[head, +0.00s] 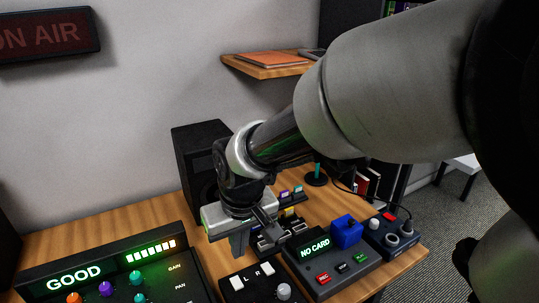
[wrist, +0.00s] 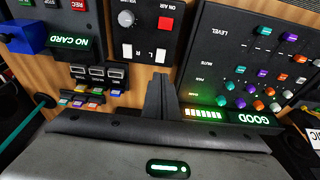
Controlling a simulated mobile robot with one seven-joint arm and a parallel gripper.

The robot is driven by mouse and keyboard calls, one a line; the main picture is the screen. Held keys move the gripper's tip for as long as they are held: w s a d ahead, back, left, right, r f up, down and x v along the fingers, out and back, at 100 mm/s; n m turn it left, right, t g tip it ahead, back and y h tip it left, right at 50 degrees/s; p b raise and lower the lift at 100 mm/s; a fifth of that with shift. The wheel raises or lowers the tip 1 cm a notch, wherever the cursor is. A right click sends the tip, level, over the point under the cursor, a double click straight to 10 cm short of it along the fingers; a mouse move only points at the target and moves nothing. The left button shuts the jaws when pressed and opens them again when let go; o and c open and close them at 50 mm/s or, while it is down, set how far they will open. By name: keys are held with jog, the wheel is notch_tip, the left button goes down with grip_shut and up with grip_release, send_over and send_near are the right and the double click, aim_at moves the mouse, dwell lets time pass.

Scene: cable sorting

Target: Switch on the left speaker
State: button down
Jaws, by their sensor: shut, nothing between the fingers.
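A small black box (head: 257,294) at the bottom of the head view carries two white rocker switches, marked L (head: 236,283) and R (head: 267,268), and a grey knob. A black speaker (head: 190,140) stands behind my gripper. A dark shape at the far left edge may be another speaker. My gripper (head: 240,250) is shut and empty, pointing down behind the box, apart from the switches as far as I see.
A mixer (head: 110,285) reading GOOD stands left of the box. A card recorder (head: 335,268) reading NO CARD, with a blue block (head: 346,232), stands right. Several small coloured cards and card slots (wrist: 98,75) lie close to my gripper. A wall shelf (head: 270,68) hangs above.

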jog(key=shift+f, duration=0.2)
jog(key=b, duration=0.4)
send_near(239, 287)
jog(key=x, duration=0.5)
jog(key=shift+w+a+f, duration=0.1)
jog(key=shift+w+a, duration=0.15)
jog(key=shift+w, duration=0.15)
jog(key=shift+f, duration=0.55)
jog(key=shift+s+d+f+b, duration=0.1)
jog(key=shift+s+f+b, duration=0.05)
jog(key=shift+f+b, duration=0.3)
jog(key=shift+r, duration=0.2)
jog(key=shift+w+a+r+p, duration=0.3)
jog(key=shift+w+a+p, duration=0.1)
jog(key=shift+w, duration=0.25)
